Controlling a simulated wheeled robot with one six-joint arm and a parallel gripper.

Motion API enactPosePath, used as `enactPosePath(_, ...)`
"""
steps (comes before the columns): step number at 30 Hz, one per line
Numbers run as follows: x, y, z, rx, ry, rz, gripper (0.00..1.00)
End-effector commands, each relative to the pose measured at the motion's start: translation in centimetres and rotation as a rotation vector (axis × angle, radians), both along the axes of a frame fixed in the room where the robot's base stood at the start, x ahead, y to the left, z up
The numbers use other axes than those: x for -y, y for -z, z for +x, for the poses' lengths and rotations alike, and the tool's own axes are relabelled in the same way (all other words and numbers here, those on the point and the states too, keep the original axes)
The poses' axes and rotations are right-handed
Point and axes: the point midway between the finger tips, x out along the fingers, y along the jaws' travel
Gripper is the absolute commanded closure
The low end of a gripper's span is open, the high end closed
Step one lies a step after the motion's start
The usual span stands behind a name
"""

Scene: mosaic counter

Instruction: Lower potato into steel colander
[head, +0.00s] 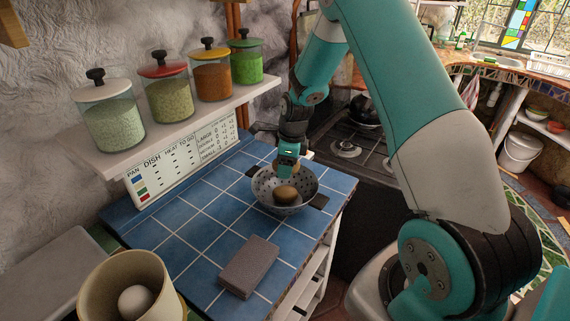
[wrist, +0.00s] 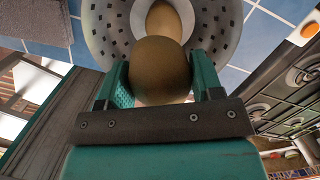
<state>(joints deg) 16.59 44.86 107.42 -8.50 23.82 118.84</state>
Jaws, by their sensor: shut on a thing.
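The steel colander (head: 264,187) stands on the blue tiled counter, a grey perforated bowl with dark handles. A brown potato (head: 286,194) lies inside it, near the middle. My gripper (head: 288,163) is above the colander's far side, pointing down. In the wrist view the gripper (wrist: 160,85) is shut on a rounded brown potato (wrist: 160,68), with a green finger on each side. Behind it, the colander (wrist: 105,28) fills the upper part of the view, and a lighter brown potato (wrist: 166,22) shows in it, partly hidden by the held one.
A grey block (head: 249,266) lies on the blue tiles (head: 196,232) in front. A beige pot (head: 165,285) with a white egg-like thing stands front left. A shelf (head: 180,125) with jars runs behind. The stove (head: 350,147) is right of the counter.

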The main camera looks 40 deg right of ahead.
Motion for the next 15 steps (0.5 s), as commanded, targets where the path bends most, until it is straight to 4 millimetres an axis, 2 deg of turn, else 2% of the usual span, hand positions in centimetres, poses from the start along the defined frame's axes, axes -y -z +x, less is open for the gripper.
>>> enactPosePath(5, 0.0, 0.1, 0.0, 0.0, 0.0, 0.0, 0.67)
enactPosePath(15, 0.0, 1.8, 0.0, 0.001, 0.0, -0.001, 0.67)
